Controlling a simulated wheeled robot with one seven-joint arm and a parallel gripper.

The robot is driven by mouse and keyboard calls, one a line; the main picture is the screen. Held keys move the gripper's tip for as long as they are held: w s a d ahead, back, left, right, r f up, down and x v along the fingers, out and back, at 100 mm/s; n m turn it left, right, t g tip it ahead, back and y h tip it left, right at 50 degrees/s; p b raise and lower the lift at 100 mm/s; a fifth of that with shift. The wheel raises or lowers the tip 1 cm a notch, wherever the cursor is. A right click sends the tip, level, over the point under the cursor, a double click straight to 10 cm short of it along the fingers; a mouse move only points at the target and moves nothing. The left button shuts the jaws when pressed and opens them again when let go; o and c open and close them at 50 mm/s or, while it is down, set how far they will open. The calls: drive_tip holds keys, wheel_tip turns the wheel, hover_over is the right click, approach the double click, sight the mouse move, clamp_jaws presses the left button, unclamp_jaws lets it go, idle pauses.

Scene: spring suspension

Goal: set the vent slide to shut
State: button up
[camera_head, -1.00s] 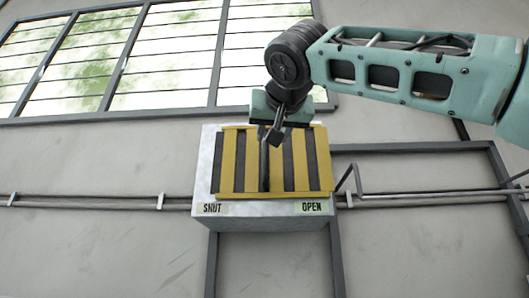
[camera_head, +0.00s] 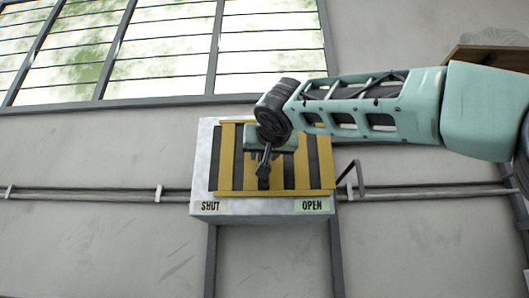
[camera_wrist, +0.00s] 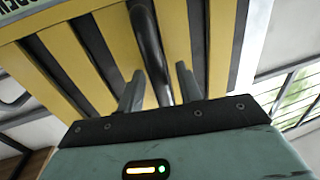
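The vent is a pale metal box (camera_head: 203,160) on the wall with a yellow-and-black striped front (camera_head: 226,165). A SHUT label (camera_head: 211,206) is at its lower left and an OPEN label (camera_head: 312,205) at its lower right. The slide's dark upright handle (camera_wrist: 147,35) stands about midway between the labels; in the head view my gripper hides most of it. My gripper (camera_head: 264,168) is in front of the striped panel. In the wrist view its two fingers (camera_wrist: 160,88) stand apart, one on each side of the handle, with narrow gaps showing.
A horizontal pipe (camera_head: 100,192) runs along the wall on both sides of the box. A bent grey rod (camera_head: 358,178) sticks out at the box's right side. A barred window (camera_head: 165,50) is above. The wall in front of the box is clear.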

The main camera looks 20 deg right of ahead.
sight(248, 160)
clamp_jaws()
drive_tip(key=a, duration=0.1)
drive_tip(key=w+a, duration=0.1)
drive_tip(key=a, duration=0.1)
drive_tip(key=shift+w+a+r, duration=0.1)
unclamp_jaws()
drive_tip(key=shift+w+a, duration=0.1)
drive_tip(key=shift+a, duration=0.05)
drive_tip(key=shift+b, duration=0.3)
drive_tip(key=s+a+b, duration=0.3)
drive_tip(key=s+b, duration=0.3)
drive_tip(key=s, duration=1.1)
drive_tip(key=shift+b, duration=0.4)
drive_tip(key=shift+a, duration=0.1)
